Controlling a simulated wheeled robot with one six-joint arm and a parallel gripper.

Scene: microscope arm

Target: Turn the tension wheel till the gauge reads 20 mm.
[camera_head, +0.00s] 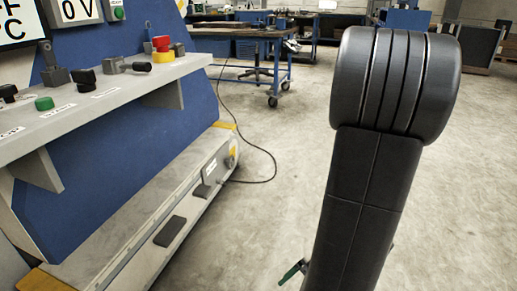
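I cannot pick out the tension wheel or a gauge in mm in the head view. A blue and grey machine (110,150) fills the left side, with knobs, buttons and displays. One display (75,10) reads "0 V"; another (20,22) is cut off by the frame edge. A small round grey part (231,157) sits at the far end of the machine's low base; I cannot tell what it is. My dark arm link stands upright at the right and hides what is behind it. I cannot make out my gripper.
A grey shelf (130,84) carries a green button (44,103), black knobs and a red and yellow stop button (162,48). A small green piece (292,271) shows beside my arm, unclear. A wheeled workbench (245,33) stands behind. A cable crosses otherwise clear floor (270,200).

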